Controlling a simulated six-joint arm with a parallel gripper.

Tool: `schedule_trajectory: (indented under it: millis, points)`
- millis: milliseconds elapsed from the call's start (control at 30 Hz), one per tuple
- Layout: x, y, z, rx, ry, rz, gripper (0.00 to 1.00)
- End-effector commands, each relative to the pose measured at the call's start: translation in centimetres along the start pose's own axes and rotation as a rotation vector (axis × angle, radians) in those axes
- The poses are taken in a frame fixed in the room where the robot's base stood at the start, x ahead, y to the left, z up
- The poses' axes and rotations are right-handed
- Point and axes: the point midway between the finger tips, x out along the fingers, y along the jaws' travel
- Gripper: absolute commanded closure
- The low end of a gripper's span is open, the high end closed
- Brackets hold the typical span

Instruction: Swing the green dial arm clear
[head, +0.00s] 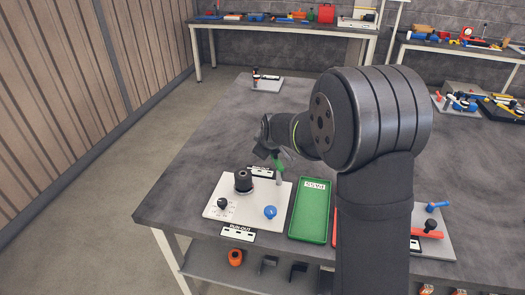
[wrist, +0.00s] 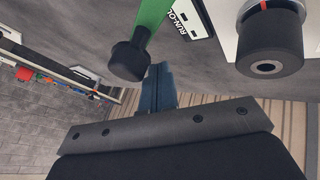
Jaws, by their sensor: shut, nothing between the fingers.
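The green dial arm (wrist: 152,14) runs in from the top of the wrist view and ends in a black knob (wrist: 130,60). In the head view a pale green piece of it (head: 279,172) shows just below my gripper (head: 266,152). My gripper's dark blue fingers (wrist: 158,76) are shut and empty, and they appear close beside the black knob. I cannot tell whether they touch it. A black cylinder (wrist: 269,45) stands on a white plate and also shows in the head view (head: 243,181).
The white plate (head: 213,206) also carries a small dial (head: 222,203) and a blue ball knob (head: 270,212). A green PASS tray (head: 310,212) lies right of it. Another fixture with red and blue handles (head: 432,232) is farther right. The grey table behind is mostly clear.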

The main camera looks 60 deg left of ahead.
Motion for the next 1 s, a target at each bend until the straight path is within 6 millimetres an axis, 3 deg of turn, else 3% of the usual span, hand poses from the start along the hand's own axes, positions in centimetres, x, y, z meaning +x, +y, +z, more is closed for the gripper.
schedule_trajectory:
  millis: [767, 1000]
  points:
    - [0.1, 0.2, 0.0, 0.0, 0.0, 0.0, 1.0]
    - [-0.8, -2.6, -1.3, -0.005, 0.001, -0.002, 1.0]
